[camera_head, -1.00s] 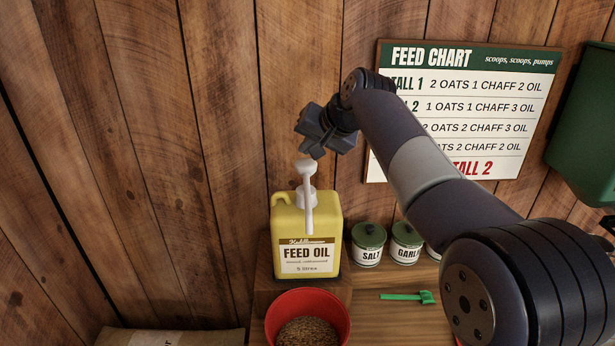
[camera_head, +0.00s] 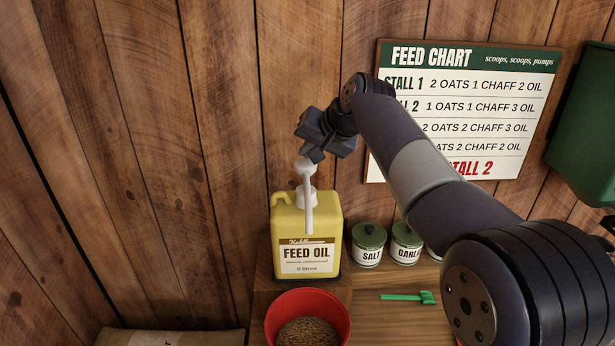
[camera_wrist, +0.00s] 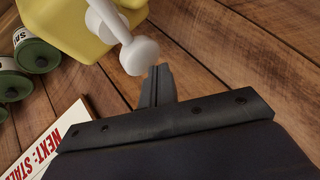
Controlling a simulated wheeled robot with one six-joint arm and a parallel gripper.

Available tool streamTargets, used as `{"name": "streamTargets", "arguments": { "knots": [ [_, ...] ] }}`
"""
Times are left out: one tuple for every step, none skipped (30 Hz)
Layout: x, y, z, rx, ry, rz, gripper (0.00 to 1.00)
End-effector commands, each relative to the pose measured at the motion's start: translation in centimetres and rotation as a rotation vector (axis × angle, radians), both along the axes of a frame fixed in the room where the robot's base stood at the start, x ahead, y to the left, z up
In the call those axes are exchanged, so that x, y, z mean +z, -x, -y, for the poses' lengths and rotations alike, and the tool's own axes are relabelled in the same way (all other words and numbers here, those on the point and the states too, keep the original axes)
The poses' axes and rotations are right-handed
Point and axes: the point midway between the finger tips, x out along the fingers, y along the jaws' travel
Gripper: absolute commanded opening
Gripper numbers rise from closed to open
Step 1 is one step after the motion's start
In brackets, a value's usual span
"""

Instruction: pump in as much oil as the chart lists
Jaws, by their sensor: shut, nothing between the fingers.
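The yellow feed oil jug (camera_head: 307,234) stands upright with a white pump (camera_head: 306,168) on top, its spout pointing down toward the front. My gripper (camera_head: 314,158) is shut and empty, just above the pump head. In the wrist view the shut fingers (camera_wrist: 160,73) are close beside the round white pump head (camera_wrist: 139,56); I cannot tell if they touch. The feed chart (camera_head: 478,60) on the wall is partly hidden by my arm. Its second row reads 1 oats, 1 chaff, 3 oil, and its red line ends in "TALL 2".
A red bucket (camera_head: 340,312) holding brown grain stands in front of the jug, below the spout. Salt (camera_head: 367,253) and garlic (camera_head: 404,251) tins stand right of the jug. A green scoop (camera_head: 405,297) lies on the wooden bench. A green container (camera_head: 585,130) is at the right.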

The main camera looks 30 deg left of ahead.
Motion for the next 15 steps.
{"name": "streamTargets", "arguments": {
  "knots": [
    [-0.02,0.0,0.0,0.0,0.0,0.0,0.0],
    [-0.04,0.0,0.0,0.0,0.0,0.0,0.0],
    [-0.08,0.0,0.0,0.0,0.0,0.0,0.0],
    [-0.11,0.0,0.01,0.0,0.0,0.0,0.0],
    [-0.15,0.01,0.0,0.0,0.0,0.0,0.0],
    [-0.19,0.0,0.0,0.0,0.0,0.0,0.0],
    [-0.24,0.01,0.0,0.0,0.0,0.0,0.0],
    [-0.28,0.01,0.0,0.001,0.0,-0.001,0.0],
    [-0.33,0.0,0.01,0.001,0.0,-0.001,0.0],
    [-0.37,0.0,0.01,0.001,0.0,-0.001,0.0],
    [-0.4,0.01,0.0,0.001,0.0,-0.001,0.0],
    [-0.45,0.01,0.01,0.001,0.0,-0.001,0.0],
    [-0.5,0.01,0.0,0.001,0.0,-0.001,0.0],
    [-0.53,0.01,0.01,0.001,0.0,-0.001,0.0],
    [-0.57,0.01,0.01,0.001,0.0,-0.001,0.0]
  ]
}}
